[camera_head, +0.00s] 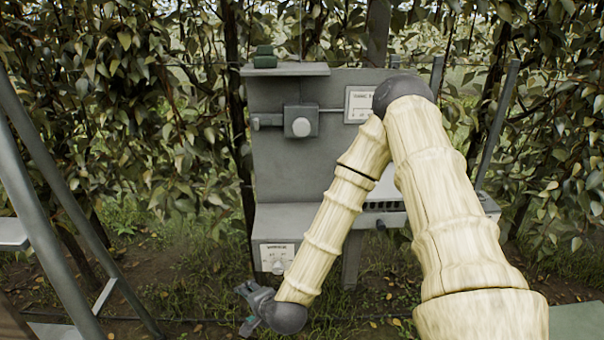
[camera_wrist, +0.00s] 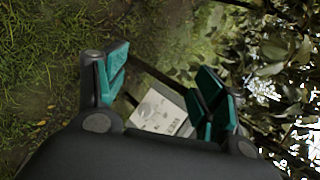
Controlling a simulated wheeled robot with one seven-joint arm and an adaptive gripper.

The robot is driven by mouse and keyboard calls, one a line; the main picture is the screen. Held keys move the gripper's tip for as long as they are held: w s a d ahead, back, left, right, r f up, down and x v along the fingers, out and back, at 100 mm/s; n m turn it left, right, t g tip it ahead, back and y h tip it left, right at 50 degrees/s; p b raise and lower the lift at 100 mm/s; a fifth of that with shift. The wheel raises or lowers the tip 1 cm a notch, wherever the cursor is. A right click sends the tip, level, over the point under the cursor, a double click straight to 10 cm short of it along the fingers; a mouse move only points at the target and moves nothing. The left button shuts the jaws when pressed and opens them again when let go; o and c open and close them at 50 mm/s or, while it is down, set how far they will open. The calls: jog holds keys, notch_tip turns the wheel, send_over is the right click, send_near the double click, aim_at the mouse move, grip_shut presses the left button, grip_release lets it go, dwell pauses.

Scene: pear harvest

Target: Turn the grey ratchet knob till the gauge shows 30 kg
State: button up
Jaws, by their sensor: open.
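A pale grey round knob (camera_head: 301,126) sits on a dark grey box on the upright panel; a thin rod or wire runs right from the box. The white gauge plate (camera_head: 358,104) is partly hidden by my arm, and its reading is too small to tell. A lower white plate (camera_head: 277,257) carries another round dial. My gripper (camera_head: 247,307) is low, below and left of that plate, well below the grey knob. In the wrist view my gripper (camera_wrist: 163,88) is open and empty, with a white plate (camera_wrist: 160,110) bearing a round part beyond its teal pads.
The grey stand has a top shelf (camera_head: 285,69) with a small green object (camera_head: 265,58) on it. A lower ledge (camera_head: 375,218) juts forward. Grey metal rails (camera_head: 50,190) stand at the left. Leafy trees are behind, and grass and soil lie below.

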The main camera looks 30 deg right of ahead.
jog(key=w+d+r+m+t+h, duration=0.25)
jog(key=w+d+r+m, duration=0.3)
jog(key=w+r, duration=0.4)
jog(key=m+t+h, duration=0.3)
jog(key=m+h, duration=0.5)
jog(key=m, duration=1)
send_near(302, 130)
jog(key=w, duration=0.1)
jog(key=p+x, duration=0.1)
jog(key=x, duration=0.3)
jog(key=p+x, duration=0.2)
jog(key=x, duration=0.3)
jog(key=shift+s+d, duration=0.15)
jog(key=shift+d, duration=0.1)
jog(key=shift+p+x, duration=0.35)
jog(key=shift+x, duration=0.55)
jog(key=shift+f, duration=0.15)
jog(key=shift+c, duration=0.4)
jog(key=c, duration=0.9)
